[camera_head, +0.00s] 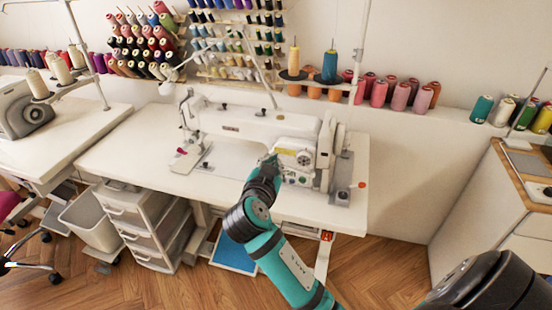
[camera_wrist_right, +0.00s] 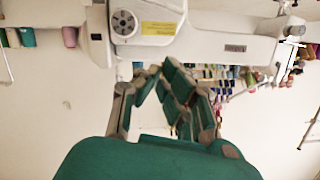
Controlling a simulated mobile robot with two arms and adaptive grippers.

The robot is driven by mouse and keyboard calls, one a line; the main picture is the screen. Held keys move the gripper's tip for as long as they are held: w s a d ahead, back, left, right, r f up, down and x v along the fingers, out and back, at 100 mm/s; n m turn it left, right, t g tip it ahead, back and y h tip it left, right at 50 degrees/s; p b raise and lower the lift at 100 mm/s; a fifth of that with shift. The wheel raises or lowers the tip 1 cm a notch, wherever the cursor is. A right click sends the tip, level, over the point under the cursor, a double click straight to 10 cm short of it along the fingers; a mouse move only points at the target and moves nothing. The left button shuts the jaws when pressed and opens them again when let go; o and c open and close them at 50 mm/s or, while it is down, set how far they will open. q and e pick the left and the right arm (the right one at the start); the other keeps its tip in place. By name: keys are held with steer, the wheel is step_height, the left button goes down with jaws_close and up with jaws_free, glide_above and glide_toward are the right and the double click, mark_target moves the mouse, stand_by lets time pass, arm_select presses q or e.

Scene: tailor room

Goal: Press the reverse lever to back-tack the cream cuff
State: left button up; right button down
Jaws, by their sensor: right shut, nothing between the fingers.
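The white sewing machine (camera_head: 250,122) stands on a white table, and its dial and a yellow label face my side. In the right wrist view its body (camera_wrist_right: 205,45) spans the top, with the dial (camera_wrist_right: 124,23) at upper left. My right gripper (camera_head: 268,162) is shut and empty, in front of the machine's body, left of the dial. Its fingers (camera_wrist_right: 155,75) show below the machine in the wrist view; I cannot tell whether they touch it. I cannot make out the reverse lever or the cream cuff. My left gripper is not in view.
The white sewing table (camera_head: 130,165) has bare surface left of the machine. Thread stands with cones (camera_head: 329,66) rise behind it. A drawer unit (camera_head: 150,225) and a bin (camera_head: 88,215) stand at lower left. Another machine (camera_head: 22,108) stands at far left.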

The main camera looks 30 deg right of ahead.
mark_target(280, 153)
steer(key=w+d+f, duration=0.1)
steer(key=w+d, duration=0.1)
steer(key=w+d+f+p, duration=0.1)
steer(key=w+d+f, duration=0.1)
steer(key=w, duration=0.1)
steer(key=w+d+f+p, duration=0.1)
steer(key=w+d+f, duration=0.1)
steer(key=shift+w+d, duration=0.15)
steer(key=shift+d, duration=0.1)
steer(key=shift+w+a+f, duration=0.1)
steer(key=shift+f, duration=0.55)
